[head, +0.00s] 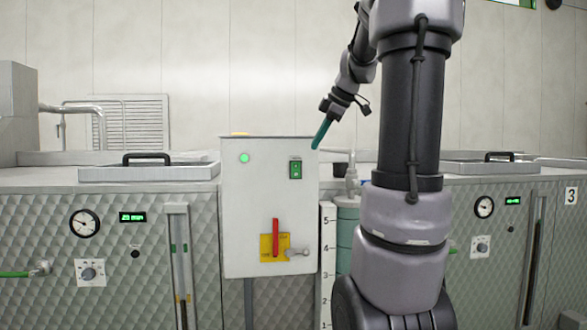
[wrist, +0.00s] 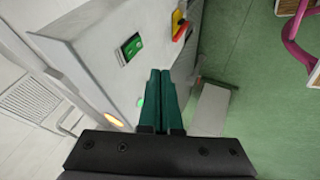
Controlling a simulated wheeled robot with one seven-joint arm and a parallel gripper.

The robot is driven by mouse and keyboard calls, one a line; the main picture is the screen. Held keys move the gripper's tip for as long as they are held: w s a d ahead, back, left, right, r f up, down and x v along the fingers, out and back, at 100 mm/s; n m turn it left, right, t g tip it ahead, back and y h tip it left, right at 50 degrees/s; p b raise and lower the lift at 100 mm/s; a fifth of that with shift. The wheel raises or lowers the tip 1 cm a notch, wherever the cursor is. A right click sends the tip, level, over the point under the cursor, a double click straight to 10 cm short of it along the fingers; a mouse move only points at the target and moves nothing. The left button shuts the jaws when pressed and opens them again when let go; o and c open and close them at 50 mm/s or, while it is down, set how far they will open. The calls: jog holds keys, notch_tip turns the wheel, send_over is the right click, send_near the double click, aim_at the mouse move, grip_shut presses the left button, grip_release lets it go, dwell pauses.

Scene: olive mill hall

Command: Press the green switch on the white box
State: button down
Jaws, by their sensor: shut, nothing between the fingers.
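The white box (head: 250,200) stands upright on a post in the middle of the head view. The green switch (head: 295,168) is a small upright green plate in the upper right of its front face. In the wrist view the switch (wrist: 131,48) is left of and beyond the fingertips. My gripper (head: 316,147) is above and to the right of the switch in the head view, its teal fingers pointing down. In the wrist view the fingers (wrist: 160,72) are closed together and empty. They appear apart from the switch; how far in depth is hard to tell.
A lit green lamp (head: 244,158) sits left of the switch. A red handle (head: 275,238) on a yellow plate is lower on the box. An orange lamp (wrist: 115,120) is on its top. Quilted metal tanks (head: 120,240) flank the box. A teal container (head: 347,235) stands at its right.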

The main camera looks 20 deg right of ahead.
aim_at(300, 168)
jog(key=x, duration=0.4)
jog(key=w+d+x, duration=0.1)
jog(key=x, duration=0.2)
jog(key=w+r+x, duration=0.1)
jog(key=x, duration=0.3)
jog(key=shift+w+d+f, duration=0.2)
jog(key=shift+f, duration=0.15)
jog(key=shift+w+d, duration=0.1)
jog(key=shift+w, duration=0.3)
jog(key=shift+w+f, duration=0.15)
jog(key=shift+w, duration=0.05)
jog(key=shift+r, duration=0.95)
